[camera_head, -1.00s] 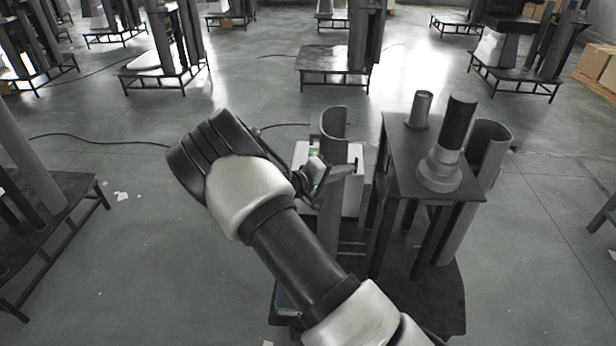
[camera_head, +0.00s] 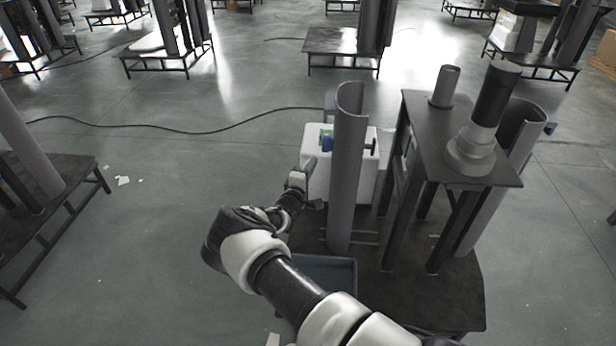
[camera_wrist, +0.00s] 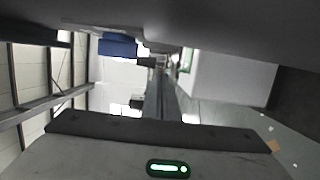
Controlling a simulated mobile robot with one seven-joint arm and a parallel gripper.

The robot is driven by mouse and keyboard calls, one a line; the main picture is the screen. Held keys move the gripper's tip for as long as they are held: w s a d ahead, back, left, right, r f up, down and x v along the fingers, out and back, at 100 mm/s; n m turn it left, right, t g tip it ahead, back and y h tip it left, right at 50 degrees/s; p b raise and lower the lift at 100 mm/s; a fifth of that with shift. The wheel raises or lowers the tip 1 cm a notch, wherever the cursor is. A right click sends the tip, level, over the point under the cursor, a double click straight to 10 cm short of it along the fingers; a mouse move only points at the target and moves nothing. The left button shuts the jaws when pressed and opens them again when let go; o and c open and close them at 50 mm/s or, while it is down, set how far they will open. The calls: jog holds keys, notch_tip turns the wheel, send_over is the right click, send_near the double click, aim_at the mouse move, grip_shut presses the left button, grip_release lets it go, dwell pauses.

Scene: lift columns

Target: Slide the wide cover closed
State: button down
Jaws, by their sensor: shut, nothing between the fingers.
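A tall grey curved cover (camera_head: 347,175) stands upright at the left of the black column stand (camera_head: 425,130). A second grey curved cover (camera_head: 515,135) stands at the right of the stand. I cannot tell which of the two is the wide one. Both stand apart from the stand's posts in the head view. My gripper (camera_head: 308,182) is shut and empty, just left of the left cover. I cannot tell whether it touches it. In the wrist view, a large grey surface, perhaps the cover (camera_wrist: 200,25), fills the top; my fingertips are not clear there.
A white box (camera_head: 369,185) with green and blue parts stands behind the left cover. It also shows in the wrist view (camera_wrist: 235,78). A blue-grey tray (camera_head: 335,270) lies on the base below my arm. Floor to the left is open, crossed by a cable (camera_head: 190,131).

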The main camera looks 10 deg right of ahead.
jog(key=d, duration=0.1)
jog(key=w+d, duration=0.1)
jog(key=d, duration=0.3)
jog(key=shift+w+b, duration=0.3)
jog(key=shift+w, duration=0.05)
jog(key=shift+d, duration=0.2)
